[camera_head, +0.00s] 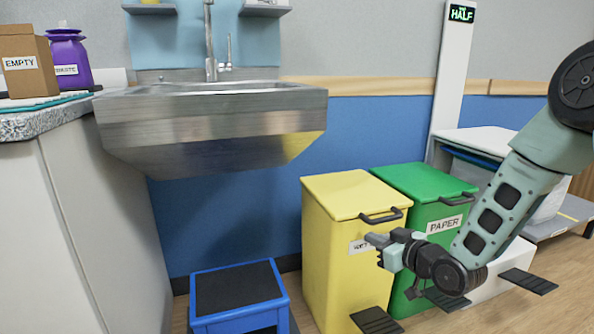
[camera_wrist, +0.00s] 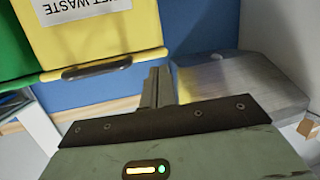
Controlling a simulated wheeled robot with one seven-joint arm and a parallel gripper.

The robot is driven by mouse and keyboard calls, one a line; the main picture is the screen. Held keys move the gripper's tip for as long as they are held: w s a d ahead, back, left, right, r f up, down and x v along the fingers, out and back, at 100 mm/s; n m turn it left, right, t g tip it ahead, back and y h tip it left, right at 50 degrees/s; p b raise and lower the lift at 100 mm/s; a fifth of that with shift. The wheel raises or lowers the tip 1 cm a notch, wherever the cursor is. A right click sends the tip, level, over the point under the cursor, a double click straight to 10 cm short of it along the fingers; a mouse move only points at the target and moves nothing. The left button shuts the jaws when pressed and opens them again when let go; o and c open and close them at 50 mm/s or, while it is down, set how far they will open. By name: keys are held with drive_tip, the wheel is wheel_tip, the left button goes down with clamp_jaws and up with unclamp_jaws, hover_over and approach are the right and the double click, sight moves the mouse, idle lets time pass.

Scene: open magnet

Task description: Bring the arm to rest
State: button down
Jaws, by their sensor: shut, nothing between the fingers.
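My arm comes in from the right side of the head view, with its forearm bent down and to the left. My gripper (camera_head: 371,240) is in front of the yellow bin and points left. Its fingers are closed together with nothing between them. In the wrist view the shut fingers (camera_wrist: 158,86) stand up from the dark palm edge, between the yellow bin and the steel sink.
A yellow bin (camera_head: 330,230) and a green bin labelled PAPER (camera_head: 418,183) stand behind my gripper. A steel sink (camera_head: 210,125) hangs on the wall. A blue step stool (camera_head: 238,298) is on the floor. A counter (camera_head: 45,125) with an EMPTY box (camera_head: 25,75) is at left.

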drive_tip(key=s+a+r+n+g+h, duration=0.1)
drive_tip(key=s+a+g, duration=0.25)
drive_tip(key=s, duration=0.25)
drive_tip(key=s+a+r+g+h, duration=0.1)
drive_tip(key=s+a+r+g, duration=0.2)
drive_tip(key=s, duration=0.4)
drive_tip(key=s+d+r+g+h+p, duration=0.1)
drive_tip(key=s+r+g+h, duration=0.15)
drive_tip(key=s, duration=1.05)
drive_tip(key=s+r+g+h+p, duration=0.2)
drive_tip(key=s+g, duration=0.2)
drive_tip(key=s, duration=0.8)
wheel_tip(320, 180, up, 37)
drive_tip(key=p, duration=3.6)
drive_tip(key=shift+w+d, duration=0.1)
